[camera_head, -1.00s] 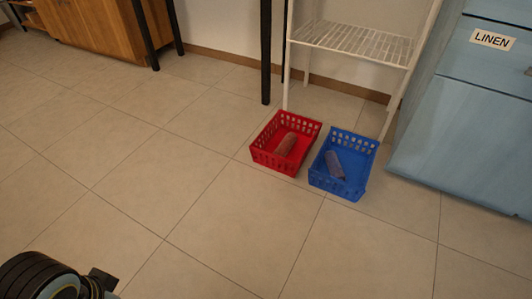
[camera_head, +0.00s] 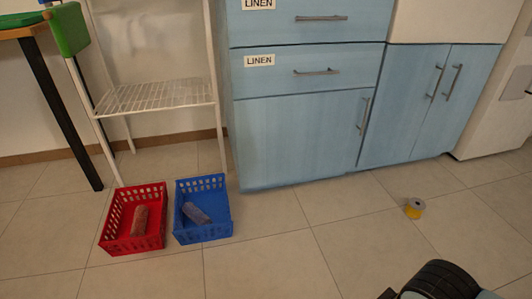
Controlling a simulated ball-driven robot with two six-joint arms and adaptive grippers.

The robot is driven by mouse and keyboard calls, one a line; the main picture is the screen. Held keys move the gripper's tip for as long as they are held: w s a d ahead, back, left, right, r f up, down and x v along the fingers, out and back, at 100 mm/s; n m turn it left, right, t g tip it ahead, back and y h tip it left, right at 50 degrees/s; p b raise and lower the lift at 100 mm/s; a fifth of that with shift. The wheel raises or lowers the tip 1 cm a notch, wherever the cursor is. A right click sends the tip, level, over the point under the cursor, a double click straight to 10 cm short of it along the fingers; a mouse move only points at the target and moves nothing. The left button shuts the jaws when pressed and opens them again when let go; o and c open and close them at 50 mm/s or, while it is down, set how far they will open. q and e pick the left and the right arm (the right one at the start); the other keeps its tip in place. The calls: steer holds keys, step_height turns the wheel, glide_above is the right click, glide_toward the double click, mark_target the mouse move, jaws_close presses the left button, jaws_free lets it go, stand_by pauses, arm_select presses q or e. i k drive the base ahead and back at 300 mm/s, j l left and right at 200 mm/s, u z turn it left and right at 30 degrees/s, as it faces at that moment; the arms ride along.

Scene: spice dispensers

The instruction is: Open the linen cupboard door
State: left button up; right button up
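A light blue cupboard stands against the back wall. Two of its drawers carry LINEN labels, an upper drawer (camera_head: 285,27) and a lower drawer (camera_head: 270,78). Below them is a wide single blue door (camera_head: 300,145) with an upright metal handle (camera_head: 365,115) near its right edge. It looks closed. To its right a pair of narrow blue doors (camera_head: 425,110) with two upright handles also looks closed. Part of my arm with a black round joint shows at the lower right, well short of the cupboard. I see no gripper fingers in the head view.
A red basket (camera_head: 107,228) and a blue basket (camera_head: 217,232), each holding a rolled item, stand on the floor left of the cupboard by a white wire rack (camera_head: 150,95). A small yellow object (camera_head: 413,207) lies on the floor before the narrow doors. Tile between is clear.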

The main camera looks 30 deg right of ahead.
mark_target(285, 138)
steer(key=i+l, duration=0.1)
steer(key=l, duration=0.35)
steer(key=i+l, duration=0.15)
steer(key=l, duration=0.25)
steer(key=i+l, duration=0.1)
steer(key=l, duration=0.35)
steer(key=i+l, duration=0.1)
steer(key=l, duration=0.35)
steer(key=i+l, duration=0.1)
steer(key=l, duration=0.35)
steer(key=z, duration=0.05)
